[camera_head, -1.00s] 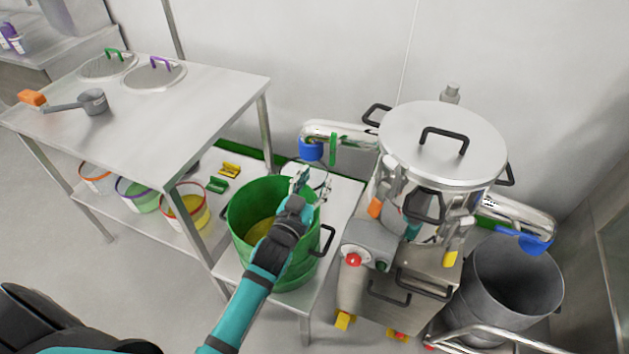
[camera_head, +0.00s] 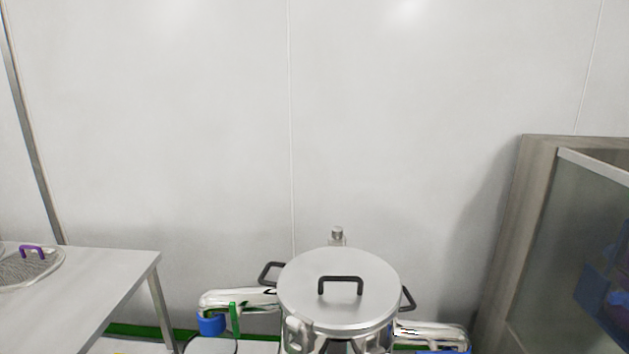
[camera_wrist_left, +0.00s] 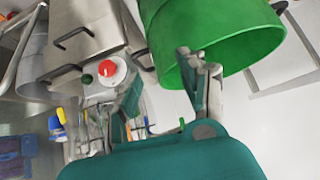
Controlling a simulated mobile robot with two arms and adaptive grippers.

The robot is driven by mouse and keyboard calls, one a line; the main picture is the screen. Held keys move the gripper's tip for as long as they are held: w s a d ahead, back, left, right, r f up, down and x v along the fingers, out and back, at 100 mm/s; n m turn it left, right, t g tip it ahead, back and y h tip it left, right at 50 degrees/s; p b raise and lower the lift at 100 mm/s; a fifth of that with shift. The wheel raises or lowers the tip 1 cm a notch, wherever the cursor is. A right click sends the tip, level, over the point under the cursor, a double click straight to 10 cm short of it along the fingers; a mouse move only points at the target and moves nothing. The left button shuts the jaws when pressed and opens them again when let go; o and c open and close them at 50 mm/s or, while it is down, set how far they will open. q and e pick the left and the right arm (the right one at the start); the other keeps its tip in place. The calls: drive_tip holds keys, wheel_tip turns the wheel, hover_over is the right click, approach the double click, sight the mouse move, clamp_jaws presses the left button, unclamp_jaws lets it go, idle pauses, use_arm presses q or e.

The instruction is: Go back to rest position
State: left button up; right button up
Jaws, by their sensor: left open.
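My left gripper (camera_wrist_left: 203,85) shows in the left wrist view with its fingers open and nothing seen between them. The fingers overlap the green bucket (camera_wrist_left: 222,28) in the picture; I cannot tell whether they touch it. My left gripper and arm are out of the head view. My right gripper is not seen in either view.
The lidded steel vessel (camera_head: 338,290) stands low centre, chrome pipes at its sides. A steel table (camera_head: 105,280) with a mesh sieve (camera_head: 28,268) is at left. A framed cabinet (camera_head: 525,230) is at right. A red button (camera_wrist_left: 107,68) shows in the wrist view.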

use_arm(q)
drive_tip(key=s+m+g, duration=0.1)
drive_tip(key=s+g, duration=0.4)
drive_tip(key=s, duration=0.9)
wheel_tip(320, 180, down, 27)
drive_tip(key=s+g, duration=0.1)
drive_tip(key=s+a+f+g, duration=0.1)
drive_tip(key=s+a+f, duration=0.1)
drive_tip(key=s+f, duration=1.3)
drive_tip(key=shift+s+f+m+g, duration=0.3)
drive_tip(key=shift+s, duration=0.5)
drive_tip(key=shift+a, duration=0.1)
